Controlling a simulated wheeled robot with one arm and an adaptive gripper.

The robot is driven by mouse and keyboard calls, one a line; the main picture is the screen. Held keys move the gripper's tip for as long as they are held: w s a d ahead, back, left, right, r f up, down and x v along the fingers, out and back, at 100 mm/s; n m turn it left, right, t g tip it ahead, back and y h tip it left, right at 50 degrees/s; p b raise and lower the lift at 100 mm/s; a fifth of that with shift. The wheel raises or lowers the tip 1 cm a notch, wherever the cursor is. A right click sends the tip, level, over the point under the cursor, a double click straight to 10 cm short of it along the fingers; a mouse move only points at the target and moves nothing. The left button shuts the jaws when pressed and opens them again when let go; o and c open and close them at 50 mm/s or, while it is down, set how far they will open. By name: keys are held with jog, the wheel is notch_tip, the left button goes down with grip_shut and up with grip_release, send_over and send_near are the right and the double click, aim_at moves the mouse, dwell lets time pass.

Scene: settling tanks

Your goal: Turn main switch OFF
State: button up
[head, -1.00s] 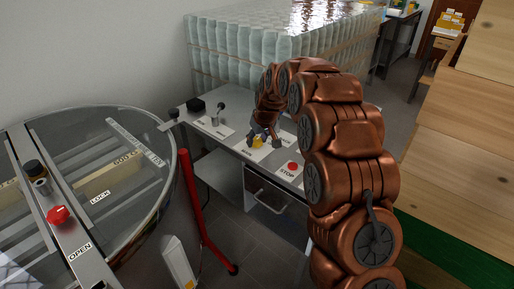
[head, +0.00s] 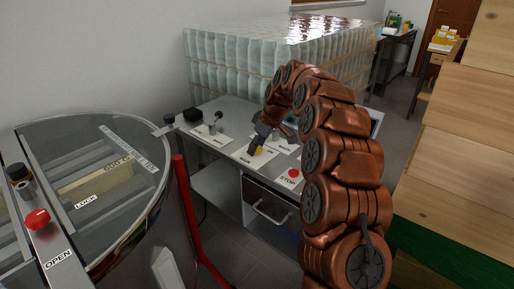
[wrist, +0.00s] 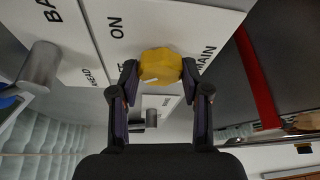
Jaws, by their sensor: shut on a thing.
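The main switch is a yellow faceted knob (wrist: 160,66) on a white plate lettered MAIN and ON in the wrist view. My gripper (wrist: 158,72) has one dark finger on each side of the knob and is shut on it. A small white mark shows on the knob's lower left edge. Part of the plate's lettering is hidden behind the knob and a finger. In the head view my gripper (head: 257,147) reaches down to the yellow knob (head: 258,151) on the control desk (head: 222,165), and its fingers partly cover the knob.
A red STOP button (head: 293,174) sits to the right on the desk. A round glass-topped tank (head: 130,200) is at left. Wrapped jars (head: 260,60) stand behind.

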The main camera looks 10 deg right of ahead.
dwell(0.3)
jog(key=o, duration=1.1)
jog(key=shift+o, duration=0.2)
jog(key=v, duration=1.2)
